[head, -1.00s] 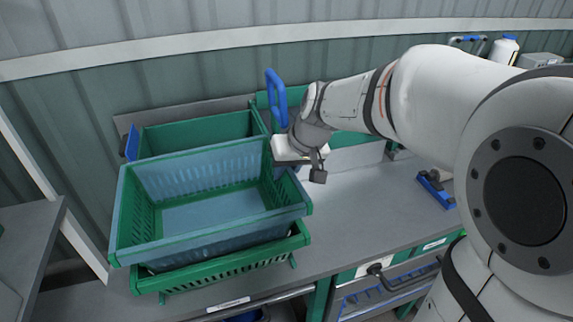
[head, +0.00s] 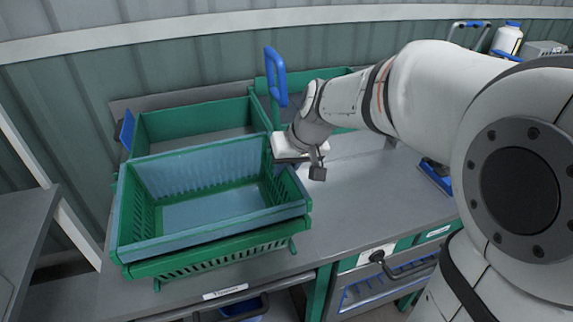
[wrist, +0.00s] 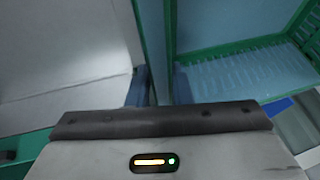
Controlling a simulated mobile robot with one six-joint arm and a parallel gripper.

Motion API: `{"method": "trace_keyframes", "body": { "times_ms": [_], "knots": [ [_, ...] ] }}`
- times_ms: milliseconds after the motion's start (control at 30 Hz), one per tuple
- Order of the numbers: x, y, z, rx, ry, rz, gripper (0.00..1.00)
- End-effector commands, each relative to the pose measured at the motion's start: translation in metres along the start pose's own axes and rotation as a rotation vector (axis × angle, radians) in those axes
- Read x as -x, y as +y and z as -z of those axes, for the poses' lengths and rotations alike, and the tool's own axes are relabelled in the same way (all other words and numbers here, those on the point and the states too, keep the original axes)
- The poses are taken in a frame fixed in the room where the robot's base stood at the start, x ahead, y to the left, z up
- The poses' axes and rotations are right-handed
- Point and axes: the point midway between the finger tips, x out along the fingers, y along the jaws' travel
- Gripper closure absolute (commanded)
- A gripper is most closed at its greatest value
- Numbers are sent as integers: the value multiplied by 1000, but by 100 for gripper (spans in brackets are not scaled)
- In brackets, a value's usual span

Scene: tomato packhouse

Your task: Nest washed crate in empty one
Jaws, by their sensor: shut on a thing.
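The washed crate (head: 190,172), green with bluish see-through-looking walls, is held over the lower green crate (head: 215,262) at the left of the bench. It looks empty and roughly level. Its lower part is hidden by the lower crate's rim; I cannot tell whether it rests on the bottom. My gripper (head: 286,165) is shut on the upper right wall of the washed crate. In the wrist view my gripper (wrist: 159,90) has its two fingers on either side of that crate's wall (wrist: 153,40). The lower crate's inside is hidden.
Another green crate (head: 195,118) with a blue handle stands close behind. An upright blue handle (head: 276,75) rises near my wrist. A blue tool (head: 436,178) lies on the right. The grey bench (head: 350,205) is clear right of the crates. A white bottle (head: 508,38) stands far right.

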Motion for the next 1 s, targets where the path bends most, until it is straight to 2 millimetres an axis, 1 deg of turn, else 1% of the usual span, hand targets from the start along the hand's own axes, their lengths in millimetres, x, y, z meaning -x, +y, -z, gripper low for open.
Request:
{"method": "trace_keyframes", "body": {
  "times_ms": [267, 567, 600, 900, 1000],
  "knots": [
    [0, 0, 0, -2, 2, 0, 100],
    [-4, 2, -2, -2, 2, 0, 100],
    [-4, 2, -2, -2, 2, 0, 80],
    [-4, 2, -2, -2, 1, -1, 55],
    [-4, 2, -2, -2, 1, -1, 55]
  ]
}}
